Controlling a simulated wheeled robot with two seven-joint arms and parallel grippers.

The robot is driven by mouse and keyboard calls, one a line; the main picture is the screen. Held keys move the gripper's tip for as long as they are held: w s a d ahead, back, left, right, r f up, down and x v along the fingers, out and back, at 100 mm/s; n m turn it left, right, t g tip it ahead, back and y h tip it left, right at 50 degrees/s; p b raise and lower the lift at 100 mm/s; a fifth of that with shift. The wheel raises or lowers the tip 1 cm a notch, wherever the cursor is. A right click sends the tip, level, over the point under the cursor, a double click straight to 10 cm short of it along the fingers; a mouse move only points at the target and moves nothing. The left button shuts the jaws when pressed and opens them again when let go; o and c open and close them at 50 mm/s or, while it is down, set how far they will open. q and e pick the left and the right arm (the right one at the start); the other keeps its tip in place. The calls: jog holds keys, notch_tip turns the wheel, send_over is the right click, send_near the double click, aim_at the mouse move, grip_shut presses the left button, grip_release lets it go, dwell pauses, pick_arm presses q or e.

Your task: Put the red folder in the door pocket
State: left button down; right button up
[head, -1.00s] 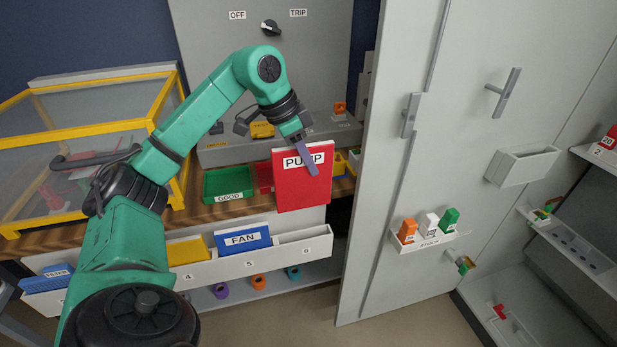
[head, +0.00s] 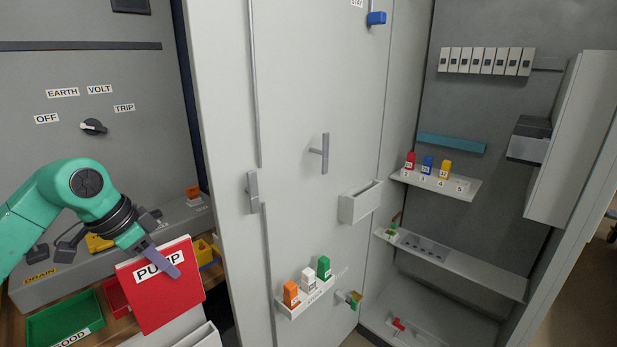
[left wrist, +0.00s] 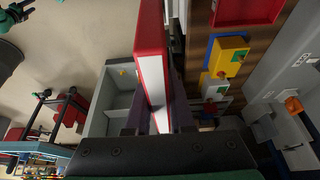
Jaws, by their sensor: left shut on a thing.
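The red folder (head: 168,302), labelled PUMP, is held upright and slightly tilted by my left gripper (head: 162,261) at its top edge. In the left wrist view the folder (left wrist: 152,62) shows edge-on, red with a white side, between the two fingers of the gripper (left wrist: 155,122). The door pocket (head: 360,203) is a grey open-topped box on the pale cabinet door, to the right of the folder and apart from it. Its opening looks empty, though its bottom is hidden. My right gripper is not in view.
A door handle (head: 252,190) sticks out between the folder and the pocket, and another handle (head: 324,153) is above the pocket. A small door shelf (head: 306,302) holds orange, white and green blocks. A green GOOD bin (head: 66,322) is on the bench.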

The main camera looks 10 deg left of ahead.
pick_arm(q)
jog(key=s+d+f+m+g+h+p, duration=0.1)
jog(key=s+d+m+p, duration=0.15)
jog(key=d, duration=0.55)
jog(key=s+d+f+m+p, duration=0.1)
jog(key=s+d+f+p, duration=0.2)
jog(key=d, duration=0.5)
jog(key=w+a+r+n+t+y+b, duration=0.1)
jog(key=w+a+r+n+b, duration=0.15)
jog(key=a, duration=0.55)
jog(key=w+a+r+n+b, duration=0.1)
jog(key=w+a+r+b, duration=0.2)
jog(key=a, duration=0.6)
notch_tip(320, 180, down, 22)
jog(key=b, duration=0.6)
jog(key=shift+r, duration=0.15)
jog(key=c, duration=0.8)
grip_release()
jog(key=shift+d, duration=0.1)
jog(key=shift+r, duration=0.1)
